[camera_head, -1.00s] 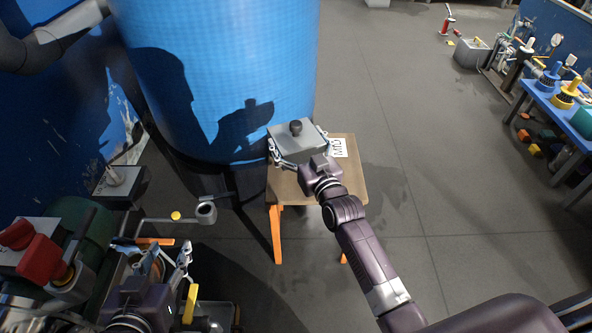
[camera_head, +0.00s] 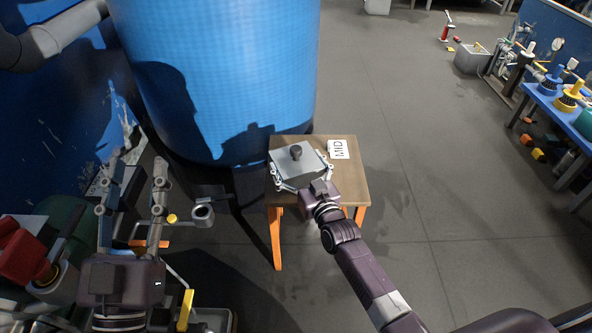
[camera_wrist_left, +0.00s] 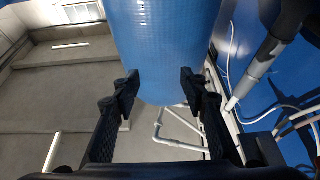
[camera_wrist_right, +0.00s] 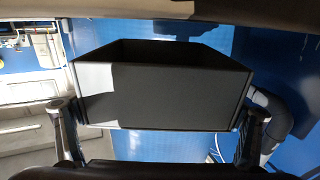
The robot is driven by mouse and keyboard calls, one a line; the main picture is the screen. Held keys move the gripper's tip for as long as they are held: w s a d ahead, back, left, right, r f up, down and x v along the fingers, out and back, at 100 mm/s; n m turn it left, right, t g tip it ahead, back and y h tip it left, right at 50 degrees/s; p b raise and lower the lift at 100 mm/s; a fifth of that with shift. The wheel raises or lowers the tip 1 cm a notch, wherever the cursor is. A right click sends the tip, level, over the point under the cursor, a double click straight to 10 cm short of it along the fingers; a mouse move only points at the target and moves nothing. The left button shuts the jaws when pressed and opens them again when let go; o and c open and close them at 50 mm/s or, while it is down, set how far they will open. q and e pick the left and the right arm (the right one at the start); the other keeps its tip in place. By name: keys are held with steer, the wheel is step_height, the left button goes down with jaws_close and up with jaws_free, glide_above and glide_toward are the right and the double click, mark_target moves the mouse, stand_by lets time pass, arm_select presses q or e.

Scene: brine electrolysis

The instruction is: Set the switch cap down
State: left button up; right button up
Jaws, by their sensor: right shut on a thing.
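The switch cap, a grey box with a dark knob on top (camera_head: 297,166), is over the wooden stool (camera_head: 349,190) in the head view. My right gripper (camera_head: 299,168) is shut on it, one finger against each side. In the right wrist view the cap (camera_wrist_right: 160,95) shows as a hollow shell with its open side visible, between the two fingers. It seems to be just above the stool top; contact is hidden. My left gripper (camera_head: 135,165) is open and empty at the left, its fingers spread apart, as the left wrist view also shows (camera_wrist_left: 160,80).
A white MID label (camera_head: 338,149) lies on the stool's far right. A big blue tank (camera_head: 215,80) stands right behind the stool. A red switch (camera_head: 25,255) and pipework are at the lower left. Floor right of the stool is clear; a blue bench (camera_head: 565,110) stands far right.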

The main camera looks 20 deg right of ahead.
arm_select(q)
steer(key=s+r+t, duration=0.2)
steer(key=r, duration=0.1)
steer(key=s+r+t, duration=0.1)
steer(key=r, duration=0.1)
steer(key=shift+s+a+h+b, duration=0.15)
steer(key=shift+s+h+b, duration=0.05)
steer(key=shift+h+b, duration=0.2)
arm_select(e)
step_height(320, 180, down, 2)
steer(key=shift+f, duration=0.2)
steer(key=o, duration=1.1)
steer(key=shift+f, duration=0.1)
arm_select(q)
steer(key=shift+s+r, duration=0.15)
